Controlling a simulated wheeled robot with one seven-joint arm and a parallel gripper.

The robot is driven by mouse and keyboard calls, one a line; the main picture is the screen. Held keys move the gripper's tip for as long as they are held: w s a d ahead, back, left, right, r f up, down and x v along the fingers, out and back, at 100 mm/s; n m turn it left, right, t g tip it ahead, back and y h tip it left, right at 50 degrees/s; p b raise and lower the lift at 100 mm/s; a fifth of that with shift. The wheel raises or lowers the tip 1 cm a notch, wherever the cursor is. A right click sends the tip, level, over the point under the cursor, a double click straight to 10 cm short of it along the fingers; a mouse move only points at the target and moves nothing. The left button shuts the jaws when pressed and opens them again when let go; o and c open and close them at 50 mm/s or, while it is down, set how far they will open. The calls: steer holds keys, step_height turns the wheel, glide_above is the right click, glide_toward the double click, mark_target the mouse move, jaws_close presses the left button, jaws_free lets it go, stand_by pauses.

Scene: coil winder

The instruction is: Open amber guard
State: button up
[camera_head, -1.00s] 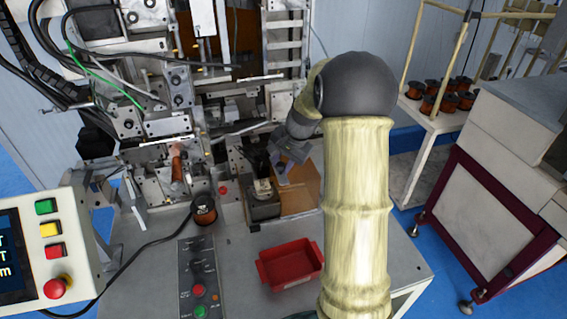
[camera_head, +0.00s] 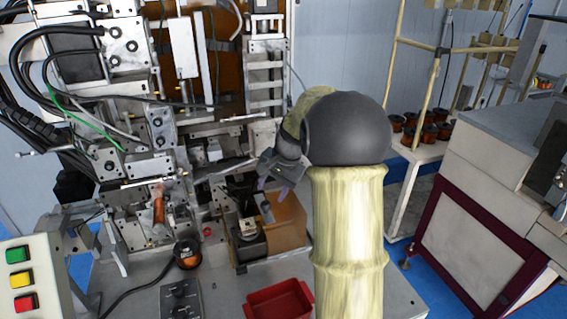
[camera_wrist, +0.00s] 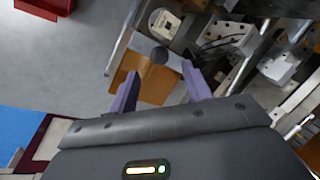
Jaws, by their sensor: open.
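The amber guard (camera_head: 287,222) is a flat-sided orange-brown panel at the right side of a small fixture on the machine bench. It also shows in the wrist view (camera_wrist: 155,92), behind and between my fingers. In the wrist view my gripper (camera_wrist: 160,78) is open with nothing between the fingertips. I cannot tell whether a finger touches the guard. My arm hides part of the guard's right side in the head view.
A red tray (camera_head: 278,301) stands on the bench in front of the fixture. A copper spool (camera_head: 187,254) lies to the left. Metal machine plates and rods (camera_head: 225,165) crowd the space behind. A second, larger orange-brown panel (camera_head: 222,40) is at the back.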

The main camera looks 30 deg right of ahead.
steer(key=b+v, duration=0.1)
steer(key=v, duration=1)
steer(key=shift+r, duration=0.25)
steer(key=shift+s, duration=0.1)
steer(key=s+a+f+n+h, duration=0.1)
steer(key=s+a+f+n, duration=0.4)
steer(key=s+a+f, duration=0.2)
steer(key=s+a+f+n+h, duration=0.1)
steer(key=s+a+f+n, duration=0.4)
steer(key=s+f, duration=0.6)
steer(key=shift+a+f, duration=0.55)
steer(key=shift+a, duration=0.7)
steer(key=shift+w, duration=0.2)
